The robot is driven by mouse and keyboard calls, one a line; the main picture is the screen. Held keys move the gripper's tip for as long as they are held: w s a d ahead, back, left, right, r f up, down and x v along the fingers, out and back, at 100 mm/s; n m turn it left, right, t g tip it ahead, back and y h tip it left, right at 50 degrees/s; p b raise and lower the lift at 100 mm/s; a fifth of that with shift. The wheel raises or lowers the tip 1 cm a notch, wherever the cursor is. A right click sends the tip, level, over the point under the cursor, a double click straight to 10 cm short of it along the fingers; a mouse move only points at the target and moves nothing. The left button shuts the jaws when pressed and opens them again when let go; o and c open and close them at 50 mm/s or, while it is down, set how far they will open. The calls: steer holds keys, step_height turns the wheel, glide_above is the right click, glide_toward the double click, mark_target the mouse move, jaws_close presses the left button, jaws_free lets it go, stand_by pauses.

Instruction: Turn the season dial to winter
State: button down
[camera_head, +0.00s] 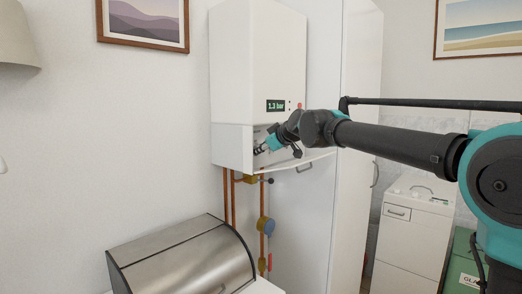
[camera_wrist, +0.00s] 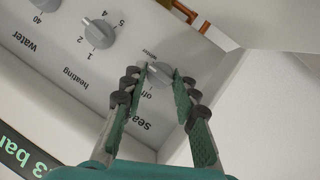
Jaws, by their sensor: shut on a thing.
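The season dial (camera_wrist: 160,72) is a small grey knob on the white boiler's control panel (camera_wrist: 60,62). It shows in the wrist view between my fingertips. My gripper (camera_wrist: 158,80) is shut on it, with one finger on each side. The word "winter" is printed just above the dial in the wrist view, "off" just below it, and "season" is partly hidden by a finger. I cannot tell exactly where the dial points. In the head view my gripper (camera_head: 262,147) reaches into the recess at the boiler's base, and the dial is hidden there.
The heating dial (camera_wrist: 97,33) and the water dial (camera_wrist: 46,4) sit beside it on the same panel. The boiler (camera_head: 258,60) shows "1.3 bar" on its display (camera_head: 276,106). A drop-down flap (camera_head: 318,158) hangs below, near my wrist. Copper pipes (camera_head: 233,200) run beneath.

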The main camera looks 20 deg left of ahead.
steer(key=m+g, duration=0.3)
steer(key=shift+w+d+y, duration=0.1)
steer(key=shift+w+y, duration=0.05)
steer(key=shift+y, duration=0.25)
steer(key=shift+m, duration=0.3)
steer(key=shift+r, duration=0.1)
steer(key=c, duration=1.2)
jaws_free()
steer(key=v, duration=1.2)
steer(key=shift+w, duration=0.15)
